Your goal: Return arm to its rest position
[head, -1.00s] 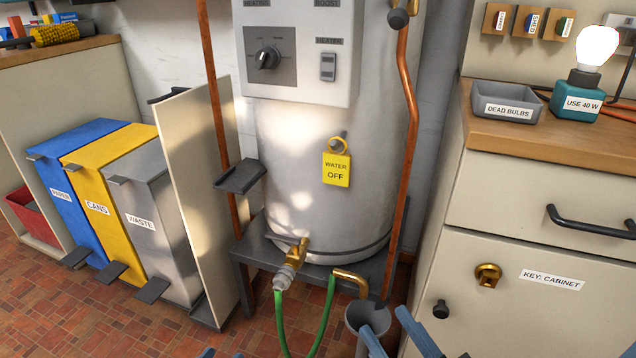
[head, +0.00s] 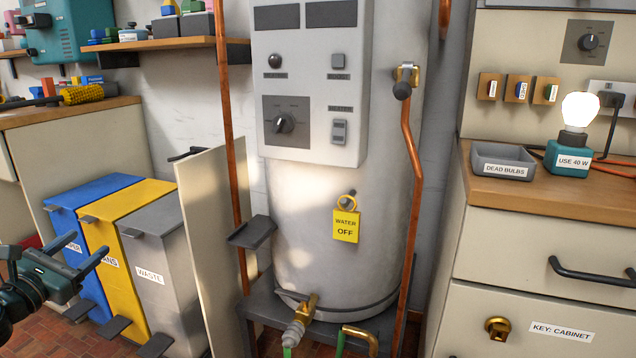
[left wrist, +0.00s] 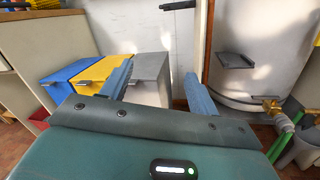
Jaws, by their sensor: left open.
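My left gripper (head: 88,243) is at the lower left of the head view, in front of the recycling bins. Its two fingers are apart with nothing between them. The left wrist view also shows the open, empty fingers (left wrist: 158,72), with the bins and a panel beyond. The rest of my left arm is mostly cut off by the left edge of the head view. My right gripper is not in view.
The blue bin (head: 80,200), yellow bin (head: 125,240) and grey waste bin (head: 165,275) stand at left beside an upright panel (head: 215,230). A water heater (head: 310,230) with copper pipes is central. A cabinet (head: 560,280) stands at right.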

